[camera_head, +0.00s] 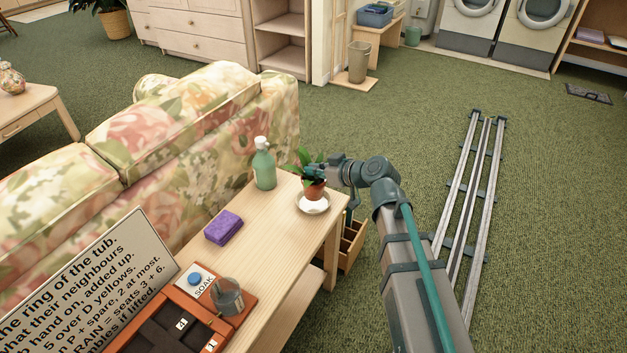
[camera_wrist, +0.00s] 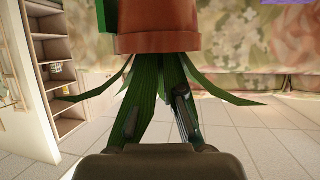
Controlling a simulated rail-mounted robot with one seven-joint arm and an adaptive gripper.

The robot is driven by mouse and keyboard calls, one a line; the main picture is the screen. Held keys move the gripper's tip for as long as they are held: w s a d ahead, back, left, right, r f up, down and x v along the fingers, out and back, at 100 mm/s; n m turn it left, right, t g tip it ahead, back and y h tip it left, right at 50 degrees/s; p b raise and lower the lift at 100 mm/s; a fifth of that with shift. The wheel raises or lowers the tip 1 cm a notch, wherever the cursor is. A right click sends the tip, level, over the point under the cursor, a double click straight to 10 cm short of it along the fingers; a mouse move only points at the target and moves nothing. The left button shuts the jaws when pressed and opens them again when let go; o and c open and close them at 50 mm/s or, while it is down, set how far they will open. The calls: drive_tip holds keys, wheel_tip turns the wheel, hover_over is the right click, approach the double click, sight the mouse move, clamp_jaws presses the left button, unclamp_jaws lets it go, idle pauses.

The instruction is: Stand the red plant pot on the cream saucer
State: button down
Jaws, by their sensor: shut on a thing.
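The red plant pot (camera_head: 313,190) with a green leafy plant is upright over the cream saucer (camera_head: 313,208), near the far right end of the wooden table. I cannot tell whether its base touches the saucer. My gripper (camera_head: 316,171) comes from the right at the height of the leaves and is shut on the potted plant. In the wrist view the picture is upside down: the pot (camera_wrist: 160,38) is at the top, with the leaves below it between my gripper's fingers (camera_wrist: 157,115). The saucer is not seen in the wrist view.
A green bottle (camera_head: 264,165) stands left of the saucer on the table (camera_head: 275,232). A purple block (camera_head: 223,228) lies nearer. An orange tray (camera_head: 175,318), a glass (camera_head: 228,297) and a sign (camera_head: 85,290) are at the near end. A floral sofa (camera_head: 195,130) runs behind.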

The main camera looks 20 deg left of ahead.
sight(309, 177)
drive_tip(key=shift+w+a+f, duration=0.15)
drive_tip(key=shift+w+f, duration=0.1)
drive_tip(key=shift+f, duration=0.1)
drive_tip(key=shift+w+a+f+b, duration=0.15)
drive_tip(key=shift+f+b, duration=0.3)
drive_tip(key=shift+f, duration=1.3)
drive_tip(key=shift+f, duration=0.15)
drive_tip(key=c, duration=1.3)
unclamp_jaws()
drive_tip(key=shift+d+r, duration=0.2)
drive_tip(key=shift+r, duration=0.05)
drive_tip(key=p+v, duration=0.1)
drive_tip(key=v, duration=1)
drive_tip(key=shift+d+r, duration=0.1)
drive_tip(key=shift+d, duration=0.2)
